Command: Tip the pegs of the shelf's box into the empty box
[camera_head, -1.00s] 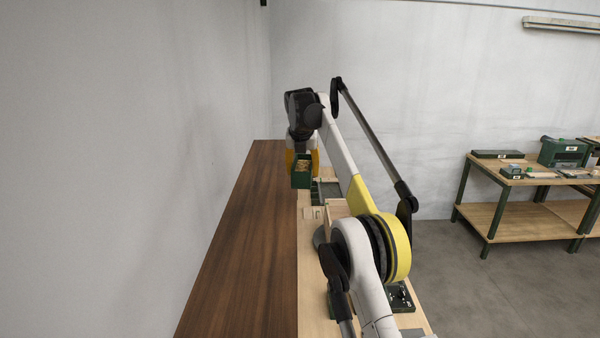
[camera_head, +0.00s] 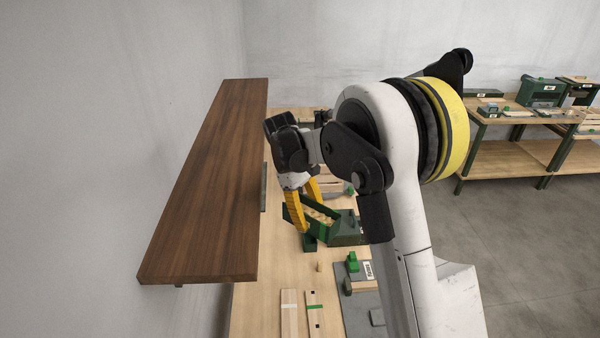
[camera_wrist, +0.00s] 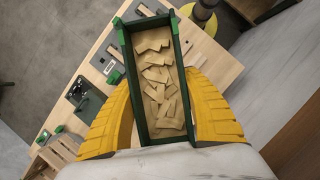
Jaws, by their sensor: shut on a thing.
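My gripper (camera_head: 303,210) has its yellow fingers shut on the sides of a green box (camera_head: 346,229). In the wrist view the box (camera_wrist: 138,90) lies lengthwise between the two fingers (camera_wrist: 160,115), its open top facing the camera. Several light wooden pegs (camera_wrist: 160,85) lie loose inside it. In the head view the box is over the workbench, partly hidden by my arm and fingers. I cannot tell its exact height. The brown wooden shelf (camera_head: 210,180) on the left is bare on top. I cannot make out a separate empty box.
The light workbench (camera_head: 262,300) runs below and right of the shelf. Wooden strips (camera_head: 289,312) and a grey fixture with green parts (camera_head: 352,262) lie on its near part. The shelf's right edge is close to my gripper. Another bench (camera_head: 515,157) stands far right.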

